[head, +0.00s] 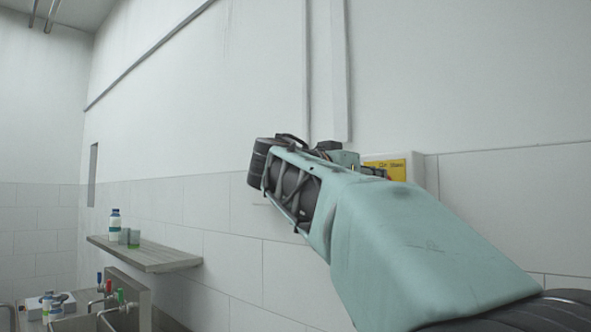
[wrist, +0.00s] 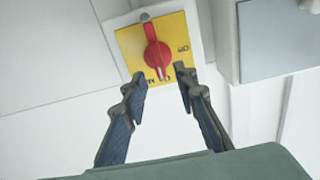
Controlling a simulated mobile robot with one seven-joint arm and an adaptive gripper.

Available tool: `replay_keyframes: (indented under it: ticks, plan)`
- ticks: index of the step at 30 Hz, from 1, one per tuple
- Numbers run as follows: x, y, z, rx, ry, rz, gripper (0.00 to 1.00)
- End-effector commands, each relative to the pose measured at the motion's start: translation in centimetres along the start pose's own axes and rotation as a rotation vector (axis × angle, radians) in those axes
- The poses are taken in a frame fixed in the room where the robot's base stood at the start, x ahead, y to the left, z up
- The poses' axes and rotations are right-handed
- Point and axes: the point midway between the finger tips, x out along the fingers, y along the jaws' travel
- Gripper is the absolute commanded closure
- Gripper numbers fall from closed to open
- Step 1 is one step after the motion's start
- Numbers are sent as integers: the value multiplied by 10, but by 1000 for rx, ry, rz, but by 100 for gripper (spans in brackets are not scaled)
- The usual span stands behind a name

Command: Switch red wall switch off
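The red wall switch (wrist: 156,54) is a red rotary knob on a yellow plate (wrist: 133,41), set on a pale box on the wall. In the wrist view the knob lies just beyond the fingertips, and its pointer end aims down between them. My gripper (wrist: 160,85) is open, with one finger on each side below the knob, and nothing is between the fingers. In the head view only part of the yellow plate (head: 398,165) shows. My arm hides the knob and the fingertips there.
A grey box (wrist: 275,38) is on the wall to the right of the switch in the wrist view. A wall shelf (head: 145,254) with a bottle (head: 115,221) and cups stands at the left. Below it are a sink and coloured taps (head: 108,287). Vertical conduits (head: 325,75) run above my arm.

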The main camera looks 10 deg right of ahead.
Motion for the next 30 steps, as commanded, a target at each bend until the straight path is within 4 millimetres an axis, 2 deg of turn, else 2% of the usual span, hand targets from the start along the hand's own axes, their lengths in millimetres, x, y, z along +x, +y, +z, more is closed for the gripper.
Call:
replay_keyframes:
  ticks: [3, 6, 17, 24, 30]
  plan:
    - [17, 0, -3, -3, 0, 2, 73]
    - [25, 0, -2, -1, 0, 0, 73]
    - [30, 0, 1, 0, 0, 0, 73]
    - [30, 0, 0, 0, 0, -1, 100]
    - [30, 0, 0, -1, 0, -1, 100]
